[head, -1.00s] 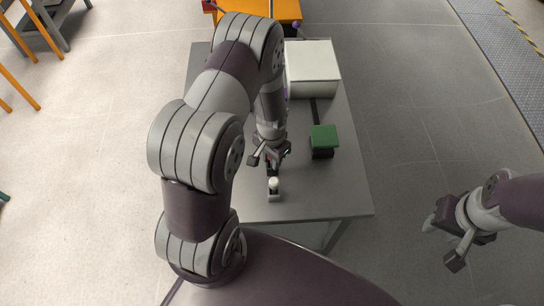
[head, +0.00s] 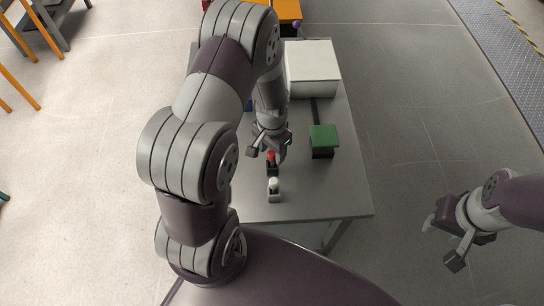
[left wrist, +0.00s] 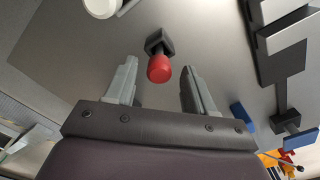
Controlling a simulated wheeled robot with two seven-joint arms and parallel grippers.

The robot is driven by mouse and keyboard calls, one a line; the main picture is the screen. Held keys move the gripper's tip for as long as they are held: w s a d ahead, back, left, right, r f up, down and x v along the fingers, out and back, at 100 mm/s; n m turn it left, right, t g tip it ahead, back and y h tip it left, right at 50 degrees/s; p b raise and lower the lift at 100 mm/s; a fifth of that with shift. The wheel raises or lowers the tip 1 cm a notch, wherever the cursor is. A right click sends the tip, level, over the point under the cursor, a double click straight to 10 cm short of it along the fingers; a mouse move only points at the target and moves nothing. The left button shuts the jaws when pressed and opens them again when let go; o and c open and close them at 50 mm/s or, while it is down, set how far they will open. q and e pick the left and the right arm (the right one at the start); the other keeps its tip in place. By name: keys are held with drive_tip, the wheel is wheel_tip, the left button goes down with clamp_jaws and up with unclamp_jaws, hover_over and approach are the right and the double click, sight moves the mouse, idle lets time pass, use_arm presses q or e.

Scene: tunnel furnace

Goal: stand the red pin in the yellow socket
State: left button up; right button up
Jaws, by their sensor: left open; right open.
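The red pin (head: 271,157) stands in a small black holder (head: 272,168) on the table, just behind a white pin (head: 273,183). My left gripper (head: 272,149) is right at the red pin, which it partly covers in the head view. In the left wrist view the red pin (left wrist: 159,69) and its dark holder (left wrist: 160,42) show between the two spread fingers, with a gap on each side. My right gripper (head: 446,240) is open and empty, out to the right of the table. I cannot make out the yellow socket for certain in either view.
A green-topped block (head: 323,137) on a black base stands right of the red pin, with a white box (head: 312,67) behind it. An orange surface (head: 289,11) lies beyond. Blue pieces (left wrist: 243,117) show in the left wrist view. The table's (head: 335,190) front right is bare.

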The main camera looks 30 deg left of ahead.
use_arm(q)
wheel_tip(320, 180, up, 9)
drive_tip(key=s+d+r+n+t, duration=0.1)
drive_tip(key=s+d+r+n, duration=0.1)
drive_tip(key=s+d+r, duration=0.3)
drive_tip(key=s+r, duration=0.1)
drive_tip(key=s, duration=0.3)
drive_tip(key=shift+d+r, duration=0.2)
drive_tip(key=shift+d, duration=0.15)
drive_tip(key=shift+o, duration=0.3)
drive_tip(key=shift+w+a+f, duration=0.1)
drive_tip(key=shift+w+a, duration=0.05)
drive_tip(key=shift+w, duration=0.15)
drive_tip(key=shift+s, duration=0.1)
